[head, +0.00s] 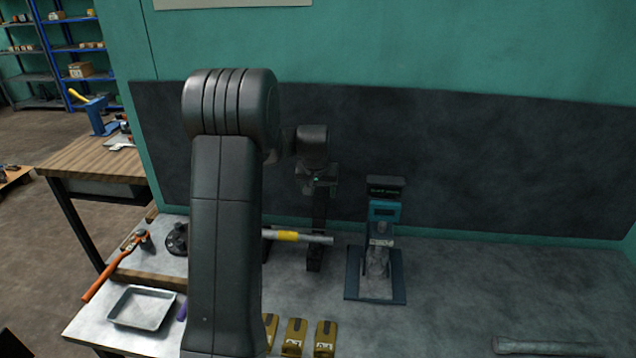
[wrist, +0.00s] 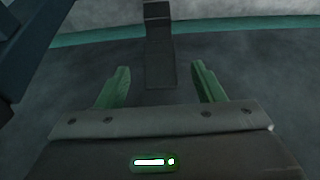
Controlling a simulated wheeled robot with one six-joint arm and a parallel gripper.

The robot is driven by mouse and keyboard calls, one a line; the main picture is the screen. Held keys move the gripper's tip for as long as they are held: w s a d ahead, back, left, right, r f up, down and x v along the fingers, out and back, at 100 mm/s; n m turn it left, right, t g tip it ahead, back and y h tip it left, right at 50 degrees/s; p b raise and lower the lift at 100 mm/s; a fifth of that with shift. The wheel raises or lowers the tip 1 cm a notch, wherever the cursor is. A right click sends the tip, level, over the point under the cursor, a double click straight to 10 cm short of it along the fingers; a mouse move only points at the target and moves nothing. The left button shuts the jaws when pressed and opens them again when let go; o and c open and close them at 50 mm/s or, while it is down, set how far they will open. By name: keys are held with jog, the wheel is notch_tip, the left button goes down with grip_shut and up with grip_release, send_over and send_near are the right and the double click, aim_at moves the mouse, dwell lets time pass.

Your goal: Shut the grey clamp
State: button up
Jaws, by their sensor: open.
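My gripper (head: 318,178) hangs above the back of the bench, largely in shadow and partly behind my arm. In the wrist view my gripper (wrist: 160,85) is open, its two green fingers apart with nothing held between them. A dark grey upright (wrist: 158,55) with a block at its top shows beyond and between the fingertips. In the head view a dark upright (head: 316,255) stands below the gripper, beside a grey rod with a yellow band (head: 310,238). I cannot tell surely which part is the grey clamp or how its jaw stands.
A blue and black gauge stand (head: 385,212) stands right of the gripper. Several mustard blocks (head: 325,338) sit at the front. A metal tray (head: 145,308) and an orange-handled tool (head: 112,268) lie left. A grey bar (head: 545,347) lies front right; the bench between is clear.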

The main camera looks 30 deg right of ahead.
aim_at(320, 201)
jog(key=p+x, duration=0.1)
jog(key=x, duration=0.6)
jog(key=shift+f, duration=0.3)
jog(key=c, duration=1.2)
jog(key=o, duration=0.8)
jog(key=shift+s, duration=0.1)
jog(key=shift+s+a+f+b, duration=0.2)
jog(key=shift+s+a+b, duration=0.45)
jog(key=shift+s+a, duration=0.2)
jog(key=shift+s+a+f+b, duration=0.2)
jog(key=shift+s+a+b, duration=0.5)
jog(key=shift+s, duration=0.3)
jog(key=shift+s+a+f+b, duration=0.2)
jog(key=shift+s+a+b, duration=0.35)
jog(key=shift+s+a, duration=0.35)
